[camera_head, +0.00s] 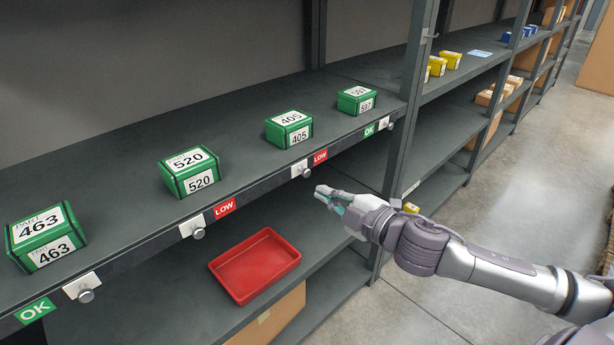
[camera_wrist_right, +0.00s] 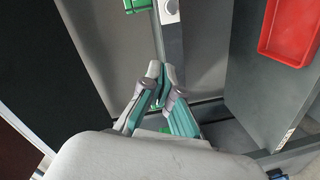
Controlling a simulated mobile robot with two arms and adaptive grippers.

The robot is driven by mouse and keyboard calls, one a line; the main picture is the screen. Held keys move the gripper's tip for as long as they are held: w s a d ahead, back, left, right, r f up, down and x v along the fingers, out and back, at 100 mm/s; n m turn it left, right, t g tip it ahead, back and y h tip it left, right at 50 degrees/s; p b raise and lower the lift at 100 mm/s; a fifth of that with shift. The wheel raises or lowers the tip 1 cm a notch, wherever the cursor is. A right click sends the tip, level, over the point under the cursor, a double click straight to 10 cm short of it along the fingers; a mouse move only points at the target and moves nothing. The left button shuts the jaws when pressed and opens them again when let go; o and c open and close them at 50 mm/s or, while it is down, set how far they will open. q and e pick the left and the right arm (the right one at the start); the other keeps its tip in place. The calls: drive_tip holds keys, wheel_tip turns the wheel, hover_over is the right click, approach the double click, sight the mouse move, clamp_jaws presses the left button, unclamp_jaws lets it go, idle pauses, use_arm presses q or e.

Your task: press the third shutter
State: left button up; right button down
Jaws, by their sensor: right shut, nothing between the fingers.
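Several white shutter plates with round metal knobs sit along the front edge of the upper shelf. The third shutter from the left (camera_head: 300,167) is below the green box marked 405, with a red LOW label (camera_head: 320,156) to its right. My right gripper (camera_head: 320,192) is shut and empty, in front of the shelf edge, a little below and right of the third shutter, apart from it. In the right wrist view the closed fingertips (camera_wrist_right: 160,72) point toward a plate with a knob (camera_wrist_right: 169,10) at the top. My left gripper is not in view.
Green boxes marked 463 (camera_head: 45,238), 520 (camera_head: 189,172), 405 (camera_head: 289,129) and another (camera_head: 356,100) stand on the upper shelf. A red tray (camera_head: 255,265) lies on the lower shelf. A shelf upright (camera_head: 409,90) rises right of the gripper. The aisle floor is clear.

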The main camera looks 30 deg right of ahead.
drive_tip(key=p, duration=0.4)
approach(293, 170)
drive_tip(key=w+a+r, duration=0.2)
drive_tip(key=w+a, duration=0.2)
drive_tip(key=shift+w+d+f, duration=0.15)
drive_tip(key=shift+d+f, duration=0.3)
drive_tip(key=shift+w+d+f, duration=0.15)
drive_tip(key=shift+d+f, duration=0.3)
drive_tip(key=shift+f, duration=0.05)
drive_tip(key=shift+w+d+f, duration=0.1)
drive_tip(key=shift+d+f, duration=0.2)
drive_tip(key=shift+d, duration=0.3)
drive_tip(key=shift+a, duration=0.1)
